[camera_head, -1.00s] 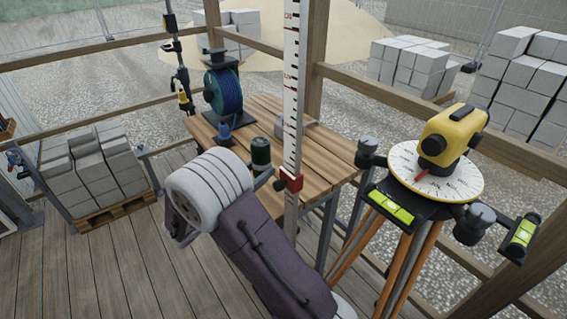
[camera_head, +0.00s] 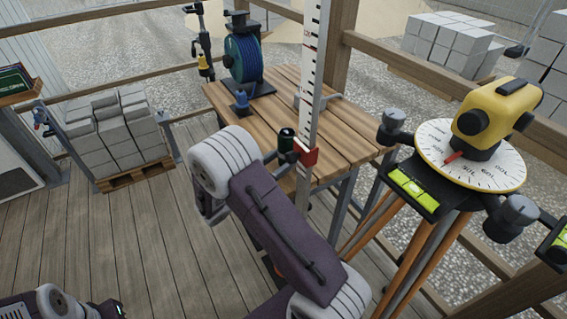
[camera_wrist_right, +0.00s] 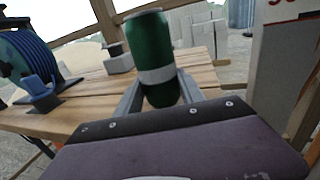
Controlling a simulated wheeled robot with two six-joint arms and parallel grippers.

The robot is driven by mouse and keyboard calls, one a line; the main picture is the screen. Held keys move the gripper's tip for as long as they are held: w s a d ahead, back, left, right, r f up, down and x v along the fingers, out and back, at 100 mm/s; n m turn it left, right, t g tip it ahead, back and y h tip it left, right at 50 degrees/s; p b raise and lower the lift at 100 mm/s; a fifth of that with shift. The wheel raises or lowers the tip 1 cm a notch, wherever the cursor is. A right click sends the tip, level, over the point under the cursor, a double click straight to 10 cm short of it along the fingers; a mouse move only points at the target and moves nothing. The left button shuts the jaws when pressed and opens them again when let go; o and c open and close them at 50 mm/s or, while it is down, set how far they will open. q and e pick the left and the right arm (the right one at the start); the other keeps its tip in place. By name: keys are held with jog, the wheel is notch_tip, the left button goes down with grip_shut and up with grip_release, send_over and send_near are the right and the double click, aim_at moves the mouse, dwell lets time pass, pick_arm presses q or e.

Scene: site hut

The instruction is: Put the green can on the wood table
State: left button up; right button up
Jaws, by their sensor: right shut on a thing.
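In the head view my right wrist hides most of the right gripper. Part of my left arm shows at bottom left, but its gripper does not show.
A blue reel (camera_head: 243,60) and a small blue object (camera_head: 241,101) stand at the table's left. A measuring staff (camera_head: 316,75) rises close to the can. A tripod with a yellow level (camera_head: 497,115) stands at right. Grey blocks (camera_head: 112,125) sit on a pallet at left.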

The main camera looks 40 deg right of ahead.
jog(key=shift+w+f, duration=0.1)
jog(key=shift+f, duration=0.55)
jog(key=shift+r, duration=0.1)
jog(key=o, duration=1.3)
jog(key=s+a+p, duration=0.1)
jog(key=s+a, duration=0.1)
jog(key=a, duration=0.9)
jog(key=shift+a+p, duration=0.4)
